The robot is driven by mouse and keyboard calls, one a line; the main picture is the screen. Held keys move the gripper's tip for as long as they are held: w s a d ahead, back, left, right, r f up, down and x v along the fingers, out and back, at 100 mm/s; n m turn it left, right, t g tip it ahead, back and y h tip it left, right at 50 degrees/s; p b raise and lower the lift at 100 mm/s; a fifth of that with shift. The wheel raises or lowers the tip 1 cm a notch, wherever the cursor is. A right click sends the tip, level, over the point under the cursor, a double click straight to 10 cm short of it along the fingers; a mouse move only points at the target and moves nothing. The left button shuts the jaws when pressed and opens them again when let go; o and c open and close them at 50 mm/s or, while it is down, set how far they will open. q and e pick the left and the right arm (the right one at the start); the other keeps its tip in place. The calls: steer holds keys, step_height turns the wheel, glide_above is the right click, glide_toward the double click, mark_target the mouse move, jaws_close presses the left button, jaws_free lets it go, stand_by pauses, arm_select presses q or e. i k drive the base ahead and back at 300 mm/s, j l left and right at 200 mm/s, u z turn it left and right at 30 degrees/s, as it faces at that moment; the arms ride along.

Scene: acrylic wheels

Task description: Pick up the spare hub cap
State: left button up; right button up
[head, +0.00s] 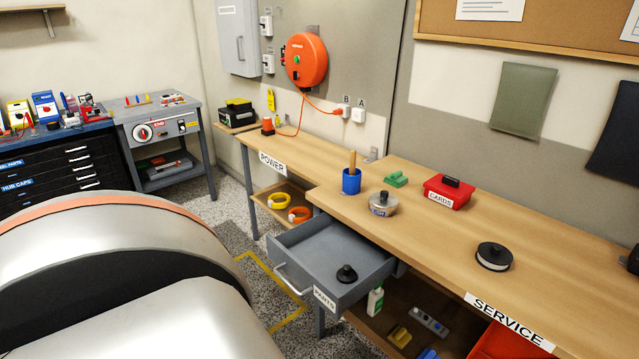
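No thing in view is labelled as the spare hub cap. A small black round cap with a knob (347,274) lies in the open grey drawer (303,252) labelled PARTS, under the bench. A larger black disc with a pale rim and a knob (494,256) rests on the wooden bench (440,235) near the SERVICE label. I cannot tell which of them is the spare hub cap. A closed drawer labelled HUB CAPS (18,185) is in the dark cabinet at the left; its inside is hidden. Neither of my grippers is in view.
The speckled floor left of the drawer is partly clear.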

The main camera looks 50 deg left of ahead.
mark_target(346, 276)
steer(key=u, duration=1.5)
steer(key=j+z, duration=0.2)
steer(key=z, duration=0.2)
steer(key=j+z, duration=0.25)
steer(key=z, duration=0.15)
steer(key=j+z, duration=0.2)
steer(key=z, duration=0.2)
